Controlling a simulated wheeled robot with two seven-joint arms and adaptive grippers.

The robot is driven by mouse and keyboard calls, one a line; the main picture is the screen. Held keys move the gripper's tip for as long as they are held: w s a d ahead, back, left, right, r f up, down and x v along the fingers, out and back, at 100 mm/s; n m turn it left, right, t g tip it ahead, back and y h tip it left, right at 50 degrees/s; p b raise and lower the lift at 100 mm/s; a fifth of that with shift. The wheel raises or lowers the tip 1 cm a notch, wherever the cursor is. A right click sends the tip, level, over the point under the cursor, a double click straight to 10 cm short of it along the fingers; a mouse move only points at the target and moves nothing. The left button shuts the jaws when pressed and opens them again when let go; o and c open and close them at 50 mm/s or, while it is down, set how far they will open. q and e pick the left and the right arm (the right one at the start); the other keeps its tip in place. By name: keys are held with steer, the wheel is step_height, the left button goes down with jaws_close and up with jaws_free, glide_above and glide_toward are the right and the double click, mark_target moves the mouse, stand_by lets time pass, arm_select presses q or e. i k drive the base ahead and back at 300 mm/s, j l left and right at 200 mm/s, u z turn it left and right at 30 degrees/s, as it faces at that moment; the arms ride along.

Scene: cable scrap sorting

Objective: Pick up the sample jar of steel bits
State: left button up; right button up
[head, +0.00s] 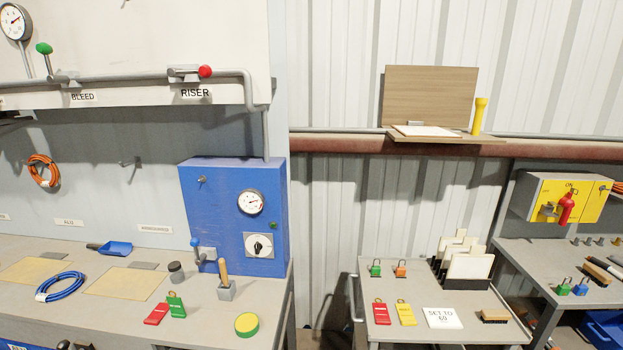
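A small dark grey jar (176,272) stands upright on the left workbench, just left of the blue box's front. It may be the sample jar, but its contents are too small to make out. Nothing is touching it.
Red and green tags (166,310), a wooden-handled block (225,289), a yellow-green disc (247,324) and a blue cable coil (60,286) lie around. A cart (440,345) stands right, beyond a gap.

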mark_target(177, 274)
steer(key=u, duration=1.25)
